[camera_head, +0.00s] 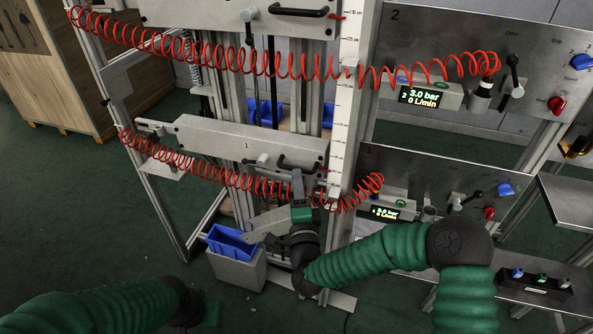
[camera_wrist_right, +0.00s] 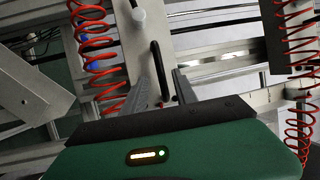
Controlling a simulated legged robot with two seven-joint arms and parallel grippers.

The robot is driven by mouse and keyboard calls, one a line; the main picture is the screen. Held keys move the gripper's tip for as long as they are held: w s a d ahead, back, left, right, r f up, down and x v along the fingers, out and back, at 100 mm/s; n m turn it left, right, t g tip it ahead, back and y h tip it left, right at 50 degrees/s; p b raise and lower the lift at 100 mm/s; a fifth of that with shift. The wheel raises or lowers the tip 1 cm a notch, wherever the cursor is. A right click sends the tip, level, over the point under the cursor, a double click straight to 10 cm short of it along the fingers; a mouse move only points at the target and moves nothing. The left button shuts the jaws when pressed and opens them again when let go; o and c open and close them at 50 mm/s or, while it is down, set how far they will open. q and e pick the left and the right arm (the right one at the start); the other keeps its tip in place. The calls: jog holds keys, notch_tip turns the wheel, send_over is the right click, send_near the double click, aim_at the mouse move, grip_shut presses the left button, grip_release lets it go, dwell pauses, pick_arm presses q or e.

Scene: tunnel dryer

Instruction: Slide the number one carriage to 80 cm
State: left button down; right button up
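The number one carriage (camera_head: 225,140) is a grey plate marked 1 on the lower level of the frame. It has a black bar handle (camera_head: 296,165) and a light knob (camera_head: 262,159) beside it. A vertical white scale (camera_head: 345,110) stands just right of it; its numbers are too small to read surely. My right gripper (camera_head: 298,180) is at the handle from below. In the right wrist view its fingers (camera_wrist_right: 165,82) are apart, with the black handle (camera_wrist_right: 158,68) showing between them; contact is unclear. My left gripper (camera_head: 205,314) is low at left, its fingers not clear.
A grey bin with a blue top (camera_head: 232,242) stands below. Panel 1 (camera_head: 430,175) at right has a lit display (camera_head: 385,213), a blue knob (camera_head: 505,189) and a red knob (camera_head: 489,213). The upper carriage (camera_head: 225,12) is above.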

jog(key=x, duration=0.5)
jog(key=shift+c, duration=0.2)
jog(key=shift+s, duration=0.1)
grip_shut()
jog(key=shift+f, duration=0.25)
dwell(0.8)
